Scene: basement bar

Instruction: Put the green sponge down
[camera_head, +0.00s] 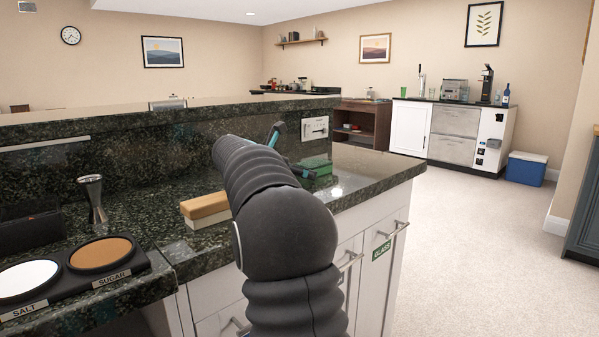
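The green sponge (320,165) is a small green block on the dark granite counter (370,170), near the counter's right end. My arm crosses the middle of the view and hides part of the counter. My gripper (289,152) shows past the arm, with one teal-tipped finger raised on the left and the other low on the right. The fingers stand apart, with nothing visible between them. The lower finger overlaps the sponge in the picture; I cannot tell whether they touch.
A wooden-backed brush or block (205,206) lies left of my arm. A raised ledge with an outlet (315,128) runs behind. Open floor (480,235) lies right.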

